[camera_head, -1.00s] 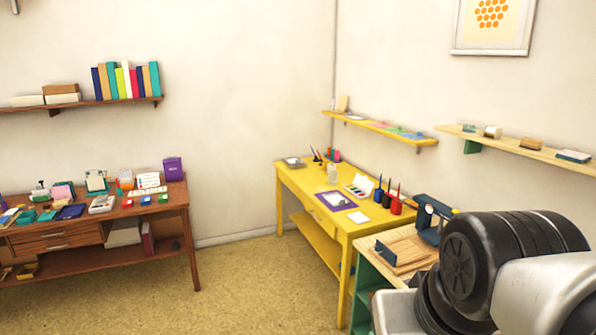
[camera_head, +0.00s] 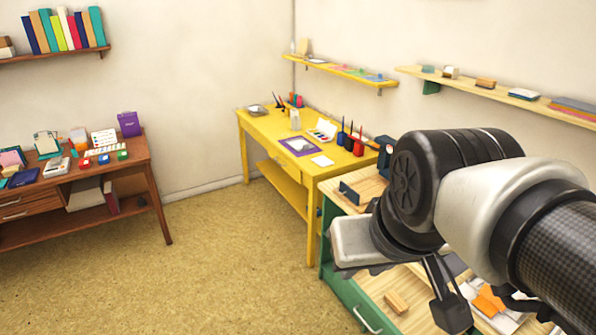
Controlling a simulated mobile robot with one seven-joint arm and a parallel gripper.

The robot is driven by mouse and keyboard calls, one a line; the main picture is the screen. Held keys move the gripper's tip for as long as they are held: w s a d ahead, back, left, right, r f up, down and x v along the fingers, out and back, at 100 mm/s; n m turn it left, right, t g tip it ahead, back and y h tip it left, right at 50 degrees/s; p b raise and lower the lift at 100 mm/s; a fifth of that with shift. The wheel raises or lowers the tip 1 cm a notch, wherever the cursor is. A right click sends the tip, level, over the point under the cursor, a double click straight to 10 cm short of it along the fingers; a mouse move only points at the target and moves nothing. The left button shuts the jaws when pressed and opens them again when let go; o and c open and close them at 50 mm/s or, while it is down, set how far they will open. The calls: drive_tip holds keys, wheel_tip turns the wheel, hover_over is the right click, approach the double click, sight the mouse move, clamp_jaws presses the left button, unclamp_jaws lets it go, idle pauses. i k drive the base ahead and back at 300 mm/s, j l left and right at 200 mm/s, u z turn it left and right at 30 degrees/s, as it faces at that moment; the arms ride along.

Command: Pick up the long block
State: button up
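A small light-wood block (camera_head: 397,302) lies on the green-sided wooden worktop at the lower right. I cannot tell for certain whether it is the long block. An orange-brown block (camera_head: 486,84) lies on the right wall shelf. My gripper (camera_head: 450,300) hangs at the lower right over the worktop, just right of the light-wood block and apart from it in the picture. Dark finger parts show, but I cannot make out the gap between the fingertips. My arm hides part of the worktop.
A yellow desk (camera_head: 318,170) with pens, cups and papers stands in the corner. A brown desk (camera_head: 150,170) with stationery is at the left. The green cabinet (camera_head: 345,290) carries orange paper pieces (camera_head: 488,300) at right. The floor (camera_head: 220,270) between the desks is clear.

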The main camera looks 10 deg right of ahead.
sight(394, 300)
drive_tip(key=z, duration=0.9)
drive_tip(key=i+l+u, duration=0.15)
drive_tip(key=l, duration=0.15)
drive_tip(key=k, duration=0.65)
drive_tip(key=i+j+z, duration=0.15)
drive_tip(key=z, duration=0.6)
drive_tip(key=i+j+z, duration=0.2)
drive_tip(key=j+z, duration=0.2)
drive_tip(key=j, duration=0.25)
drive_tip(key=i+j+z, duration=0.1)
drive_tip(key=j+z, duration=0.15)
drive_tip(key=i+j, duration=0.1)
drive_tip(key=j, duration=0.85)
drive_tip(key=i+z, duration=0.05)
